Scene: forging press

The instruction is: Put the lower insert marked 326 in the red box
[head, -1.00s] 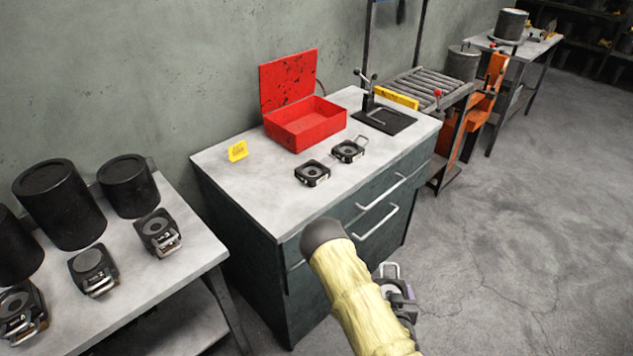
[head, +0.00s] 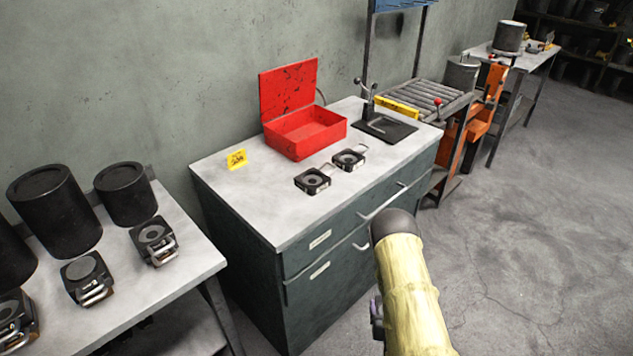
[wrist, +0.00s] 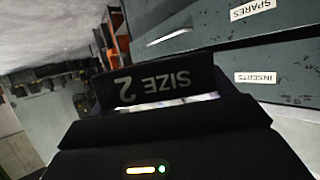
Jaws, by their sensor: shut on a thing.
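The red box (head: 305,136) stands on the cabinet top with its lid open against the wall side, and the part of its inside that shows looks empty. My gripper (wrist: 165,108) is shut on a black insert (wrist: 160,84) that reads "SIZE 2" upside down in the wrist view. No 326 mark can be read on it. In the head view my sleeved arm hides most of the gripper and insert, low in front of the cabinet. Two black inserts, one nearer (head: 312,181) and one farther (head: 348,159), lie in front of the box; their marks are unreadable.
The cabinet (head: 232,185) has a yellow tag (head: 237,159) and a black stand (head: 385,128) on top. The left table (head: 180,275) carries black cylinders (head: 55,212) and several inserts (head: 157,240). A roller stand (head: 425,95) is behind right. Floor at right is clear.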

